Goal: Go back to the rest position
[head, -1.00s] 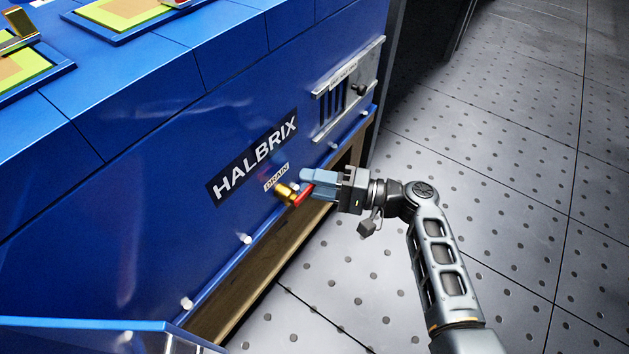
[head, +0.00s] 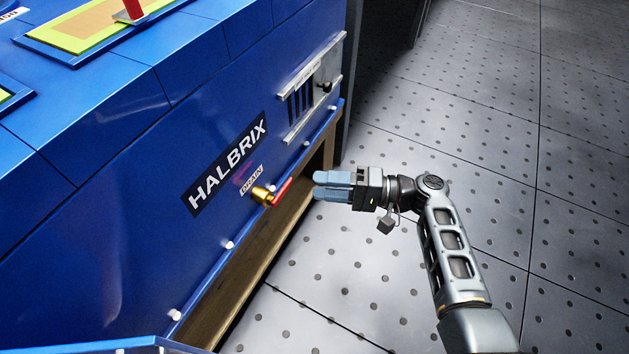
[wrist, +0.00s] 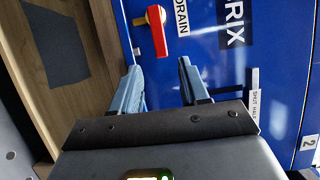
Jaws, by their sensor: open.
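My gripper (head: 316,186) is open and empty, with its blue fingers pointing left toward the blue cabinet (head: 110,190). In the wrist view its two fingers (wrist: 158,75) stand apart with nothing between them. The red drain handle (head: 282,191) on its brass valve (head: 262,194) is to the left of the fingertips, with a gap between. In the wrist view the red handle (wrist: 158,36) lies ahead of the fingers, apart from them.
A vented panel (head: 305,100) is on the cabinet's side, beyond the HALBRIX label (head: 228,165). A wooden base (head: 240,275) runs under the cabinet. The dotted grey floor (head: 480,130) to the right is clear.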

